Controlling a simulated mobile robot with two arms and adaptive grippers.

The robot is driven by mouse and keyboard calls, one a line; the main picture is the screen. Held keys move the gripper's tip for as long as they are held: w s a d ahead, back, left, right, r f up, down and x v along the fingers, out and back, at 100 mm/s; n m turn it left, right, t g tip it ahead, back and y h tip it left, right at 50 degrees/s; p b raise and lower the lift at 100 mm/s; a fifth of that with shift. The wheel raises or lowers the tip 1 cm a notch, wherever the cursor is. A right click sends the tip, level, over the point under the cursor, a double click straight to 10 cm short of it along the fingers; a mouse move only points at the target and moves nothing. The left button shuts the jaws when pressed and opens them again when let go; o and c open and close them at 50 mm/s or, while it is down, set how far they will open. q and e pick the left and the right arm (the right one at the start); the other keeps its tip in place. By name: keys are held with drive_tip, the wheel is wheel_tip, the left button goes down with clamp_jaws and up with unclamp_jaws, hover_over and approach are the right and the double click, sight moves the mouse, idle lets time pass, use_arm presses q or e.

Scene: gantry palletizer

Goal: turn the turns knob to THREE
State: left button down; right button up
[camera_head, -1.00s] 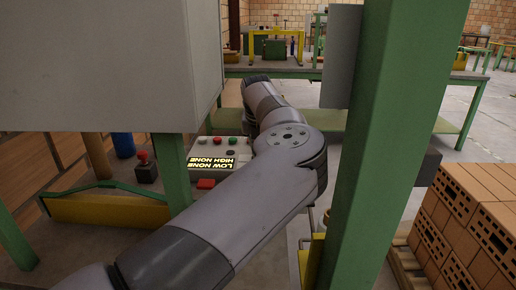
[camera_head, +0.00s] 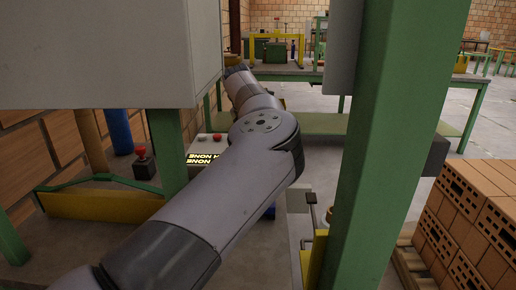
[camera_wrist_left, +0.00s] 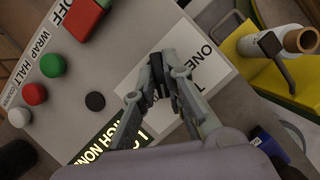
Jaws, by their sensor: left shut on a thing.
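In the left wrist view my left gripper (camera_wrist_left: 166,88) is shut on a small dark knob (camera_wrist_left: 160,76) on the grey control panel (camera_wrist_left: 115,28). The knob sits on a white label (camera_wrist_left: 208,62), where "ONE" can be read beside it. Fingers cover much of the label, and I cannot tell which position the knob points to. In the head view my arm hides the gripper and knob; only a corner of the panel shows, with a yellow-lettered display (camera_head: 202,159). My right gripper is not in view.
A green post (camera_head: 395,150) stands right of my arm, with brick stacks (camera_head: 470,220) beyond. A grey cabinet (camera_head: 100,50) hangs left.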

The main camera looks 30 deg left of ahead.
use_arm(q)
drive_tip(key=shift+m+h, duration=0.4)
drive_tip(key=shift+m, duration=0.8)
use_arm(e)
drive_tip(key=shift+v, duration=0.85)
use_arm(q)
drive_tip(key=c, duration=1.7)
unclamp_jaws()
drive_tip(key=shift+o, duration=0.2)
drive_tip(key=shift+s+a+r, duration=0.15)
drive_tip(key=shift+s+r, duration=0.2)
drive_tip(key=shift+r, duration=0.2)
drive_tip(key=s+a, duration=0.3)
drive_tip(key=s, duration=0.8)
drive_tip(key=shift+s, duration=0.2)
